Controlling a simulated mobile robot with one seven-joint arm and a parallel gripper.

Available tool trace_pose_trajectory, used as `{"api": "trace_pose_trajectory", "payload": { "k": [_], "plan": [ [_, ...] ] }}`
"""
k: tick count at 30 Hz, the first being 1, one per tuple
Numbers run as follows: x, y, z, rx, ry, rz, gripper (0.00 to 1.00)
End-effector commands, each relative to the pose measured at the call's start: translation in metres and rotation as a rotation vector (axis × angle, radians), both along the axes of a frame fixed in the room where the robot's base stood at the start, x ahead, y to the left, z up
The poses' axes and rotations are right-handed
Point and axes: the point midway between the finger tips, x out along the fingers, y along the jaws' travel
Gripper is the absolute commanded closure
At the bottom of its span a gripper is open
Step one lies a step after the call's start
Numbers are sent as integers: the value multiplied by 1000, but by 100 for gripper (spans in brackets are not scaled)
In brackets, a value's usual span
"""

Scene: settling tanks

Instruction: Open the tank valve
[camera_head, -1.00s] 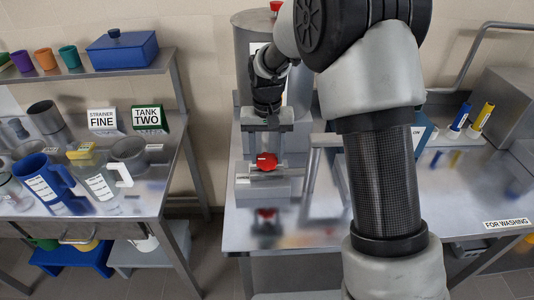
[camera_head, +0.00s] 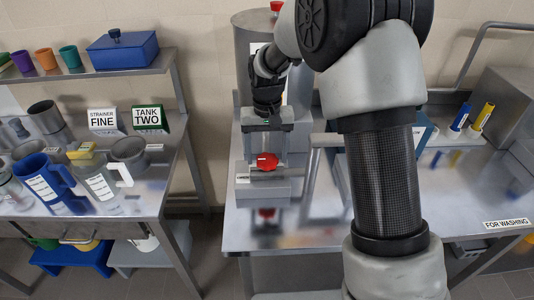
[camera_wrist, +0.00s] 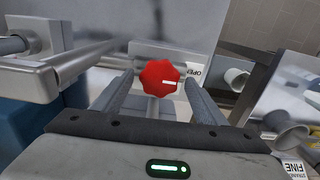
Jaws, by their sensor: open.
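The tank valve is a red lobed knob (camera_head: 267,161) on a grey block at the front of the tall grey tank (camera_head: 243,45). In the wrist view the knob (camera_wrist: 158,72) carries a white mark pointing right, toward the plate lettered OPEN (camera_wrist: 194,72). My gripper (camera_head: 268,148) is just above the knob in the head view, pointing down. In the wrist view my gripper (camera_wrist: 158,80) is open, with one finger on each side of the knob and gaps showing between. The tank is partly hidden by my arm.
A steel bench (camera_head: 240,222) bears the valve, with a FOR WASHING label (camera_head: 507,224) at its right. Brushes in holders (camera_head: 470,120) stand there. On the left, another table (camera_head: 150,190) holds jugs, cups and signs. The bench front is clear.

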Motion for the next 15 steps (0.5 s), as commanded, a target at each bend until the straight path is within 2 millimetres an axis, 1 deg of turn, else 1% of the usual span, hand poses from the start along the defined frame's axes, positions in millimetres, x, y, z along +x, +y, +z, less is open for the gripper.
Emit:
{"api": "trace_pose_trajectory", "payload": {
  "k": [4,8,11,15],
  "plan": [
    [0,0,3,0,-1,-1,34],
    [1,0,19,1,-3,-1,34],
    [1,0,40,1,-5,-1,34],
    [1,0,75,1,-5,-1,34]
  ]
}}
